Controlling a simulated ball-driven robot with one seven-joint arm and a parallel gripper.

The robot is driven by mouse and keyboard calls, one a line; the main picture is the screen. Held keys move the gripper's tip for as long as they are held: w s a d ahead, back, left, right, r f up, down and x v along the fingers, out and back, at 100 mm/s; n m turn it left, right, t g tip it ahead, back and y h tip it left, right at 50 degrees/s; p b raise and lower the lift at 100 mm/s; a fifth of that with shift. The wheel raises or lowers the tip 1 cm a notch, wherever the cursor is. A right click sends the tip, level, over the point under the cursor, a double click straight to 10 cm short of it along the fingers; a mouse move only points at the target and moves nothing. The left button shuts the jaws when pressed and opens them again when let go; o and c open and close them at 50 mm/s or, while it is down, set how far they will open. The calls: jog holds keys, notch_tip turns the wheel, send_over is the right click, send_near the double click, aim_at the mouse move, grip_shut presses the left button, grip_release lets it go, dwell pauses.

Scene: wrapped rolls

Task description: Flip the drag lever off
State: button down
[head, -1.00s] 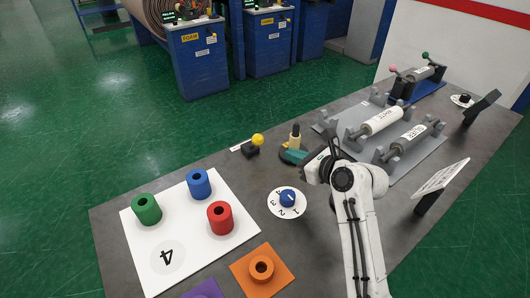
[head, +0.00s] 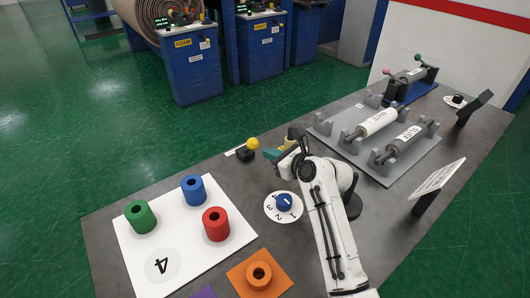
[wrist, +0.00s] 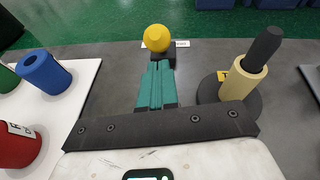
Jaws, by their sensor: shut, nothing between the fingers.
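The lever is a yellow ball (head: 252,143) on a small black base at the table's far edge, with a white label strip beside it. The wrist view shows the yellow ball (wrist: 157,38) straight ahead of my fingers. My gripper (head: 271,154) has teal fingers, just right of and slightly nearer than the lever. In the wrist view, my gripper (wrist: 160,64) is shut and empty. Its tips overlap the lower part of the black base (wrist: 172,53); I cannot tell whether they touch it. The label's text is unreadable.
A cream post (wrist: 243,80) with a black top stands close to the right of my fingers. A white board (head: 150,230) holds blue, green and red rolls at left. A grey rack (head: 392,163) holds wrapped rolls at right.

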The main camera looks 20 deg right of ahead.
aim_at(250, 147)
jog(key=shift+x, duration=1.5)
